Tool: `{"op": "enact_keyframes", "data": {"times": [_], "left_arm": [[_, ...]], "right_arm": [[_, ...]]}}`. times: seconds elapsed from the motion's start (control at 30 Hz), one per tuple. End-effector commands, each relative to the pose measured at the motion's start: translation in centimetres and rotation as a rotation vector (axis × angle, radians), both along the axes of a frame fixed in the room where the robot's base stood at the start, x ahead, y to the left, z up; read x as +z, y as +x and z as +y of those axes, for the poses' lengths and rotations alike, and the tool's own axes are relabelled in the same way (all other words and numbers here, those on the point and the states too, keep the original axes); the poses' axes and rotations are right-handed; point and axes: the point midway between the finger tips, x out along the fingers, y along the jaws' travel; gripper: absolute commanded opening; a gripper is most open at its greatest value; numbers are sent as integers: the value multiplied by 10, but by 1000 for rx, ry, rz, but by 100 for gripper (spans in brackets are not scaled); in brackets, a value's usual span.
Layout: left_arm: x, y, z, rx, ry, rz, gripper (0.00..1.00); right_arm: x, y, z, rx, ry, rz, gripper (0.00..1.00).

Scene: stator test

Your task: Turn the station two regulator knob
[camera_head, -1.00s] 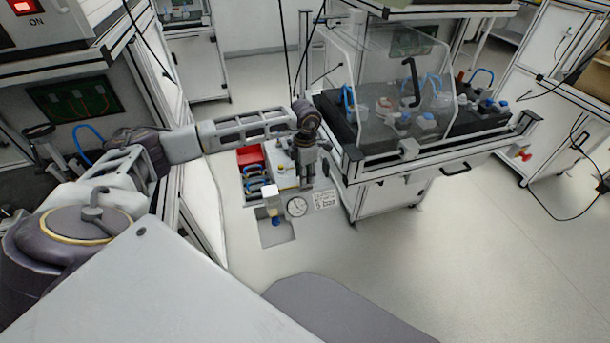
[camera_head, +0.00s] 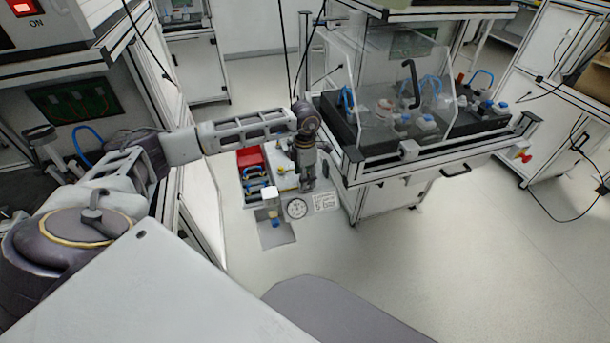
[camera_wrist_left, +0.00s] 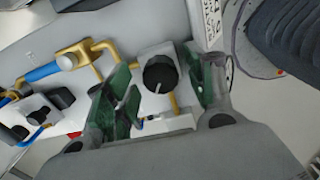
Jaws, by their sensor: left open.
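The regulator knob (camera_wrist_left: 160,75) is black and round with a white mark. It sits on a grey block with brass pipes in the left wrist view. My left gripper (camera_wrist_left: 168,92) is open, with one green-padded finger on each side of the knob. I cannot tell whether the pads touch it. In the head view my left gripper (camera_head: 308,185) hangs over the panel, beside a white gauge (camera_head: 297,208) and a "5 bar" label (camera_head: 325,202). The knob is hidden there behind the gripper. My right gripper is not in view.
Brass pipes (camera_wrist_left: 85,52) and a blue tube (camera_wrist_left: 42,72) lie left of the knob. A red bin (camera_head: 250,156) stands behind the panel. A bench with a clear guard (camera_head: 385,70) is close on the right, and a frame cabinet on the left. The floor at the right is clear.

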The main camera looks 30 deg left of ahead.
Motion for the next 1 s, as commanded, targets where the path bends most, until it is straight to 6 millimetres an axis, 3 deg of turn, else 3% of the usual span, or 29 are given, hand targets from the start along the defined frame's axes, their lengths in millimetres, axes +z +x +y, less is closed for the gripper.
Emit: {"op": "enact_keyframes", "data": {"times": [0.27,0.47,1.0], "left_arm": [[3,0,0,0,0,0,55],[18,0,0,0,0,-1,55],[95,1,0,0,0,-3,55]], "right_arm": [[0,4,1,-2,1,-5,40],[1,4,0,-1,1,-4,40],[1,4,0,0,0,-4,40]]}}
